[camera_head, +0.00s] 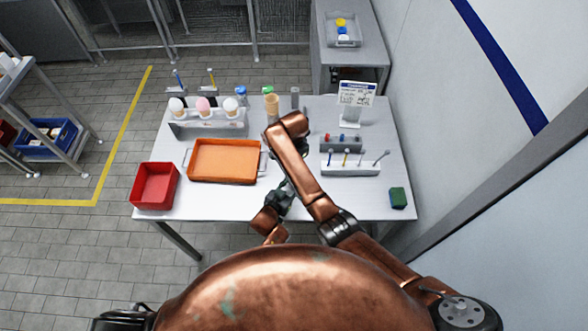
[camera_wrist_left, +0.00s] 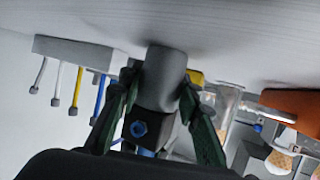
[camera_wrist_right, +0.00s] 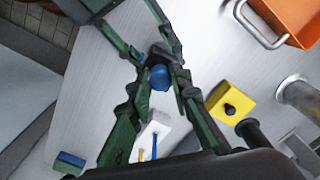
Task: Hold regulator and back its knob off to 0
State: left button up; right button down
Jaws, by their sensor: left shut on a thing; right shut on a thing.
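The regulator (camera_wrist_left: 165,75) shows in the left wrist view as a grey cylinder with a dark squarish part bearing a blue face. My left gripper (camera_wrist_left: 160,84) is shut on it, one finger on each side. In the right wrist view, my right gripper (camera_wrist_right: 158,68) is shut around the blue knob (camera_wrist_right: 159,78). The rest of the regulator is mostly hidden there by the fingers. In the head view, the grippers meet near the table's front edge, with the regulator largely hidden by my arm. No scale reading is legible.
A yellow block (camera_wrist_right: 232,102) lies near my right gripper.

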pick_arm(q)
jog(key=shift+f, duration=0.1)
pick_arm(e)
jog(key=shift+w+d, duration=0.1)
jog(key=c, duration=1.7)
grip_release()
jog(key=shift+c, duration=0.2)
notch_tip(320, 180, up, 8)
jog(key=shift+f, duration=0.2)
pick_arm(q)
jog(key=o, duration=1.4)
